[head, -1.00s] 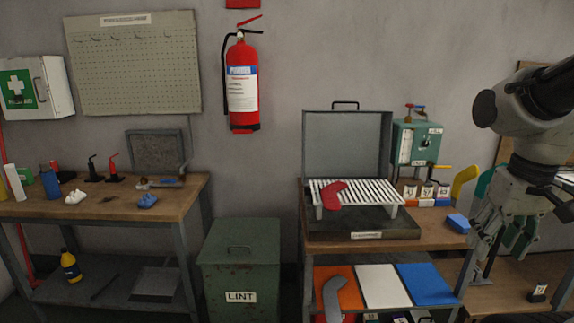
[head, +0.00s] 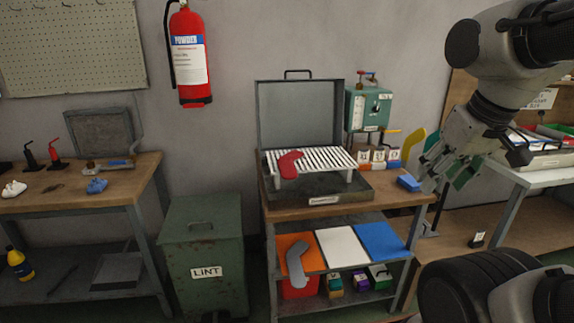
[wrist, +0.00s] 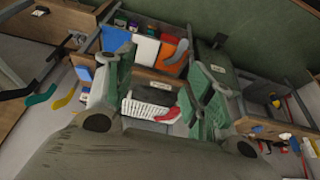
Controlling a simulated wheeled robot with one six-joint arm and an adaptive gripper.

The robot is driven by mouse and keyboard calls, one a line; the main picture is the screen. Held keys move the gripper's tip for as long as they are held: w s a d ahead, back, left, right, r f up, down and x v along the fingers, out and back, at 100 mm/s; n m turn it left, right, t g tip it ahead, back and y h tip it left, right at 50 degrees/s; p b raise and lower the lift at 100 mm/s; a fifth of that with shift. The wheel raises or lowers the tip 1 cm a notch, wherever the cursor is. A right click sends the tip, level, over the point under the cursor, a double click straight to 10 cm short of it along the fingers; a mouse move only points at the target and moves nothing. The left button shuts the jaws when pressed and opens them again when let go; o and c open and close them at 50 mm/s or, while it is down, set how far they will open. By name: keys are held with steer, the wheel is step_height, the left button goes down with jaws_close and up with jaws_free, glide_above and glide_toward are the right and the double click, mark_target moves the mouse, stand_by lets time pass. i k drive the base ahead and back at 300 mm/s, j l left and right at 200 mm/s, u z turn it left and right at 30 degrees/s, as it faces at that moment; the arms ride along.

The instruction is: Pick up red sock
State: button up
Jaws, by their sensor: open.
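The red sock (head: 289,164) lies on the left part of a white slatted rack (head: 330,160), which stands in an open grey metal case (head: 300,113) on the workbench. My gripper (head: 452,172) is open and empty, to the right of the rack and apart from it.
A blue block (head: 408,183) and a teal box (head: 368,107) stand right of the case. A grey sock shape (head: 297,264) is on the lower shelf by orange, white and blue panels. A green LINT bin (head: 203,262) stands left of the workbench. A white table (head: 548,180) is at right.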

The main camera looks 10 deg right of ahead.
mark_target(287, 170)
steer(key=j+z, duration=0.3)
steer(key=j, duration=0.55)
steer(key=j+z, duration=0.3)
steer(key=j, duration=0.55)
